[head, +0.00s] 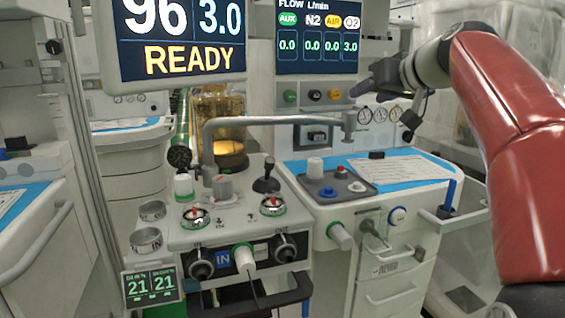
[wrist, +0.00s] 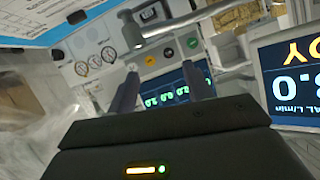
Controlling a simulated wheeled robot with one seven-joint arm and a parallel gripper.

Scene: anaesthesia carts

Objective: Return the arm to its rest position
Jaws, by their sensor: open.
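My red arm enters from the right in the head view and bends toward the left at the upper right. My gripper (head: 362,88) is in front of the cart's panel, just below the flow display (head: 316,38). In the wrist view my gripper (wrist: 163,90) shows two dark fingers spread apart with nothing between them. The flow display (wrist: 172,86) appears upside down beyond the fingers. My gripper holds nothing. Whether a fingertip touches the panel cannot be told.
A grey bent metal arm (head: 275,121) spans the cart below my gripper. A large READY monitor (head: 178,80) hangs at upper left. Knobs and gauges crowd the cart front. A blue-topped work surface (head: 420,165) with a paper lies below my arm.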

